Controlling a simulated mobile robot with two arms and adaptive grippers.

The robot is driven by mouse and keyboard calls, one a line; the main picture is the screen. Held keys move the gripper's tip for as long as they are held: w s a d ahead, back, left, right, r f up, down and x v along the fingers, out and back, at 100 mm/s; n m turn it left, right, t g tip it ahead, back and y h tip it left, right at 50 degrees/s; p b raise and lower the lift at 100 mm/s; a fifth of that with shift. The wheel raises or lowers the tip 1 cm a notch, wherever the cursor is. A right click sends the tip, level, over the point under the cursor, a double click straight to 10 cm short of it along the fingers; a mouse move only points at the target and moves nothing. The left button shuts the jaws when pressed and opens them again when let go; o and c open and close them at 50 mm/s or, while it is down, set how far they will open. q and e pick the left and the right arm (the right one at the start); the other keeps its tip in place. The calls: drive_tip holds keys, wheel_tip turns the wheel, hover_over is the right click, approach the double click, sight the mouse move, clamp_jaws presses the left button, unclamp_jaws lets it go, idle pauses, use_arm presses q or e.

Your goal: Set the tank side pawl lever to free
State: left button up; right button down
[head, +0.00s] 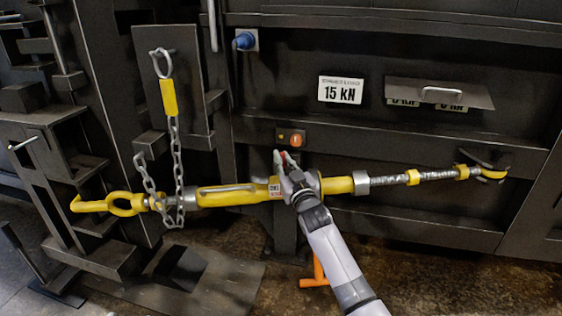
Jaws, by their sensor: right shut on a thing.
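A long yellow ratchet turnbuckle (232,197) lies nearly level across the front of the dark compactor, with a yellow hook at its left and a threaded rod at its right. My right gripper (284,162) is at the middle of its yellow body, coming up from below. It is shut on a small red part, seemingly the pawl lever (287,157), of which only a bit shows between the fingertips. The fingers and wrist hide the rest of the lever and that section of the body, so its setting cannot be read. My left gripper is not in view.
A chain (178,160) with a yellow tag hangs by the turnbuckle's left end. An orange button box (290,138) sits just above my right gripper. A "15 kN" sign (340,90) and a flap with a handle (440,94) are higher up. An orange handle (316,275) stands below.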

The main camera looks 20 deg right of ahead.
drive_tip(key=shift+f, duration=0.1)
idle(0.3)
drive_tip(key=c, duration=1.6)
unclamp_jaws()
drive_tip(key=shift+s, duration=0.1)
drive_tip(key=v, duration=1.1)
drive_tip(key=shift+s, duration=0.4)
